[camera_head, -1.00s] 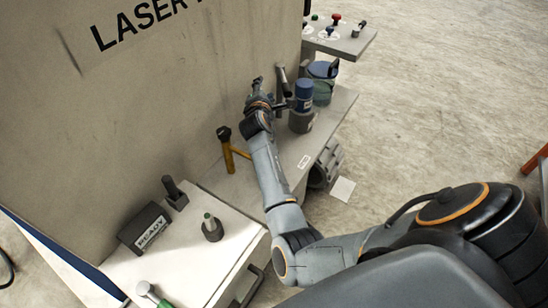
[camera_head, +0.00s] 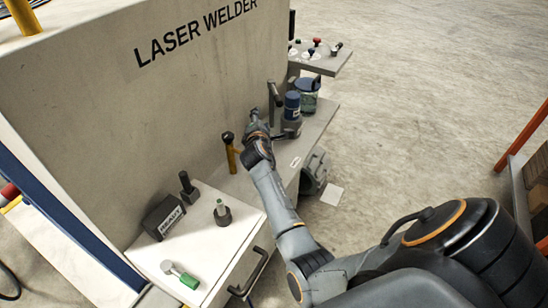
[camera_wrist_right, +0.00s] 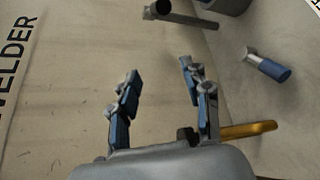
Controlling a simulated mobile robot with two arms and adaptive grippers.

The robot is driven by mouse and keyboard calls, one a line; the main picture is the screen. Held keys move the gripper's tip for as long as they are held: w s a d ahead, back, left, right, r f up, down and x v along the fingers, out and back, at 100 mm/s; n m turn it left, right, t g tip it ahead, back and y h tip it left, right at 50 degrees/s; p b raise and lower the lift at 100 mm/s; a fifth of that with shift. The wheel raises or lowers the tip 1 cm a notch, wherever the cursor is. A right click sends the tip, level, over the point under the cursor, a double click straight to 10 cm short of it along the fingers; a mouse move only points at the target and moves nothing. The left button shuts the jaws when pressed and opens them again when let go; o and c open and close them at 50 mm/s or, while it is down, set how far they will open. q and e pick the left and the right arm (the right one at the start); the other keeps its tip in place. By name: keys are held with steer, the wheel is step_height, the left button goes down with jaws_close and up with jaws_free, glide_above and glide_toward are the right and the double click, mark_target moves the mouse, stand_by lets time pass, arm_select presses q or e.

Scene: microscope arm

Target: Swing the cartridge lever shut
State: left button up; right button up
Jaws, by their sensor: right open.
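A grey bar (camera_head: 272,95) with a cross-piece on top stands beside the blue canister (camera_head: 292,106) on the machine's side shelf; it looks like the cartridge lever. A grey bar with a dark round end (camera_wrist_right: 178,16), probably the same lever, shows at the top of the right wrist view, beyond my fingers and apart from them. My right gripper (camera_head: 253,119) is close to the machine wall, just left of the grey bar. In the right wrist view its two blue-padded fingers (camera_wrist_right: 160,78) are spread and empty. My left gripper is out of view.
A yellow post with a black top (camera_head: 230,155) stands left of my right gripper; a yellow rod (camera_wrist_right: 248,130) shows beside the right finger. The white cabinet top (camera_head: 225,245) holds a READY box (camera_head: 165,216) and small tools.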

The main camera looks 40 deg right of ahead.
steer(key=s+a+f+m+g+y, duration=0.1)
steer(key=s+a+f+m, duration=0.1)
steer(key=s+f+m, duration=0.2)
steer(key=s+a+f+m+g+y, duration=0.2)
steer(key=s+a+f+m, duration=0.1)
steer(key=s, duration=0.8)
steer(key=shift+a+f+m, duration=0.35)
steer(key=shift+f+m, duration=0.05)
steer(key=shift+f, duration=0.35)
